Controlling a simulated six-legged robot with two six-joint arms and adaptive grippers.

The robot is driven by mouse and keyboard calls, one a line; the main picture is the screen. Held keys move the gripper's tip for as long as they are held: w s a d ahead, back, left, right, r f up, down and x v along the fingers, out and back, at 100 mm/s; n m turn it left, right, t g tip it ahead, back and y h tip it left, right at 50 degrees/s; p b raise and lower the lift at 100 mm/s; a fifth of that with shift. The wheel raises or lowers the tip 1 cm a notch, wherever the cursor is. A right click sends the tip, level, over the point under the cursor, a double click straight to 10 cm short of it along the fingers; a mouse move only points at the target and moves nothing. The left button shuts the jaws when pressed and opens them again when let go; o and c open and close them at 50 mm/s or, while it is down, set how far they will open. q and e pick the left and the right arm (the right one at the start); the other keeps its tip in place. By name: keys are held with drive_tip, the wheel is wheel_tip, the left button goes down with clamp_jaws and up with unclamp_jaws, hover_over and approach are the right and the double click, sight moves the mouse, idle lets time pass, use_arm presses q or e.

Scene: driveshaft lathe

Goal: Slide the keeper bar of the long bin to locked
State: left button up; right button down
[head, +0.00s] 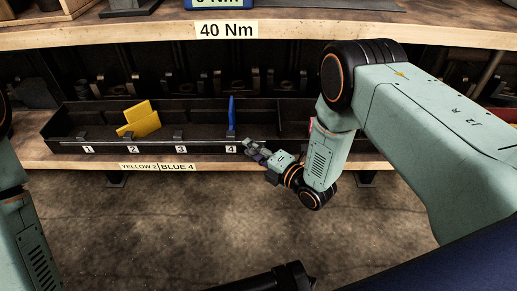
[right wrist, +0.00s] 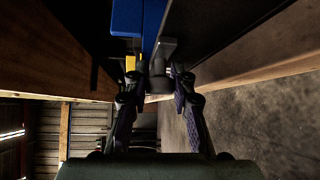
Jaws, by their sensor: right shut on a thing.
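The long bin (head: 85,117) is a dark, divided tray on the lower shelf, with labels 1 to 4 on its front. The keeper bar (head: 150,143) seems to be the thin strip along the bin's front, with small dark tabs above it. My right gripper (head: 254,149) is at the front edge, just right of label 4. In the right wrist view my right gripper (right wrist: 160,78) is shut on a dark grey piece (right wrist: 163,52), seemingly the bar's end or handle. The fingers partly hide it. Of my left arm, only links show; its gripper is out of view.
A yellow divider (head: 140,119) leans in compartment 2 and a blue divider (head: 232,113) stands in compartment 4, close to my gripper. The upper shelf (head: 120,36) overhangs the bin. The floor (head: 190,230) in front is clear.

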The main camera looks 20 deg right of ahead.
use_arm(q)
drive_tip(key=shift+a+r, duration=0.1)
drive_tip(key=shift+a, duration=0.15)
use_arm(e)
drive_tip(key=shift+a, duration=0.4)
drive_tip(key=c, duration=1.1)
unclamp_jaws()
drive_tip(key=shift+d, duration=0.15)
drive_tip(key=v, duration=1.2)
drive_tip(key=shift+w, duration=0.1)
